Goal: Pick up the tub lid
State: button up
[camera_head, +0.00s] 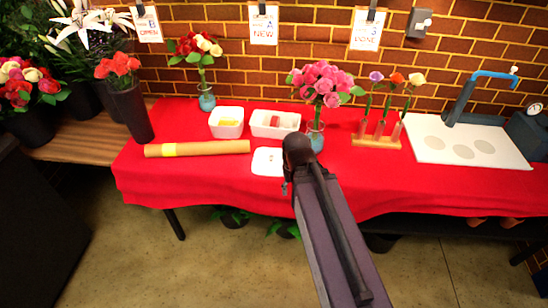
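A white, flat, squarish piece that looks like the tub lid (266,162) lies on the red tablecloth near the front edge, with faint marks on top. A white tub (226,130) with something yellow in it stands behind it to the left. A wider white tub (262,130) with something red in it stands just behind it. My gripper (287,188) is at the end of my dark arm, just right of and in front of the lid. My wrist hides most of the gripper, so its fingers are unclear. I cannot tell whether it touches the lid.
A brown paper roll (205,148) lies left of the lid. A vase of pink flowers (316,138) stands close behind my wrist. A wooden rack (376,142) with single flowers and a white sink board (465,146) are to the right. The front cloth strip is clear.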

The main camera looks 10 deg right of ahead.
jog(key=shift+a, duration=0.3)
jog(key=shift+o, duration=0.8)
jog(key=shift+a, duration=0.1)
jog(key=shift+w, duration=0.15)
jog(key=shift+n+t, duration=0.6)
jog(key=shift+t, duration=0.3)
jog(key=w, duration=1.8)
jog(key=w+a, duration=0.1)
jog(key=w, duration=0.8)
jog(key=shift+f, duration=0.15)
jog(key=shift+b, duration=0.3)
jog(key=b, duration=0.8)
send_over(271, 156)
jog(key=f, duration=0.8)
jog(key=shift+s+f, duration=0.25)
jog(key=shift+s, duration=0.15)
jog(key=shift+f+b, duration=0.15)
jog(key=shift+b, duration=0.2)
jog(key=shift+w+f+b, duration=0.2)
jog(key=shift+f+b, duration=1)
jog(key=shift+f, duration=0.05)
jog(key=shift+w+f+b, duration=0.15)
jog(key=shift+f+b, duration=1.05)
